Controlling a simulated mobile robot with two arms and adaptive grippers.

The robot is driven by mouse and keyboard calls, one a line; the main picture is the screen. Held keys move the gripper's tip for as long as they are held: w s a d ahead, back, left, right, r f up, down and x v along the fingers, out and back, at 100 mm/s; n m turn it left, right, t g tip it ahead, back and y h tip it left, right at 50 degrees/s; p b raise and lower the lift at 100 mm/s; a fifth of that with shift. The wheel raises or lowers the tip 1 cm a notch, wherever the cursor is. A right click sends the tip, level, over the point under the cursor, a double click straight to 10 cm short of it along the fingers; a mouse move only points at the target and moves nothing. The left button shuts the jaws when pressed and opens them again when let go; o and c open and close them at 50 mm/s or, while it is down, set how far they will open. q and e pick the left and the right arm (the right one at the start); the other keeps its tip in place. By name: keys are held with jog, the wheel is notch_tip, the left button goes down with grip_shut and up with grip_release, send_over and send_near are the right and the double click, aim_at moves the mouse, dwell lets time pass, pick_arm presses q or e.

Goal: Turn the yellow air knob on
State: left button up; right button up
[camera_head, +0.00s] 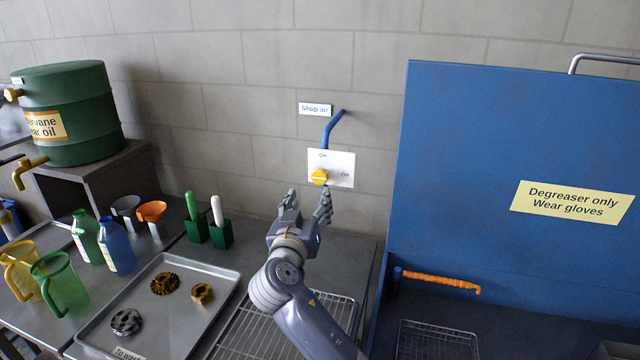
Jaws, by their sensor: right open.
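The yellow air knob (319,177) sits on a white plate (343,167) on the block wall. The plate reads "On" at its top and "Off" at its right. A blue air pipe (331,128) runs up from the plate, beside a "Shop air" label (314,110). My right gripper (308,199) is open and empty just below the knob, its fingers pointing up toward it. It looks close, but I cannot tell whether a finger touches the knob. The knob's exact pointing direction is too small to read. My left gripper is not in view.
A metal tray (190,325) with gears, green holders (220,234), bottles and jugs fill the bench to the left.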

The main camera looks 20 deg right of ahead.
aim_at(319, 178)
jog(key=p+x, duration=0.3)
jog(key=x, duration=0.6)
jog(key=shift+r, duration=0.2)
jog(key=shift+w+d, duration=0.15)
jog(key=shift+w, duration=0.1)
jog(key=shift+w+d+f, duration=0.1)
jog(key=shift+w, duration=0.05)
jog(key=shift+w+d, duration=0.1)
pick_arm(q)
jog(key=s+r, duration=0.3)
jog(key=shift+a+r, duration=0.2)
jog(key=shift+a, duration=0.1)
pick_arm(e)
jog(key=c, duration=1.1)
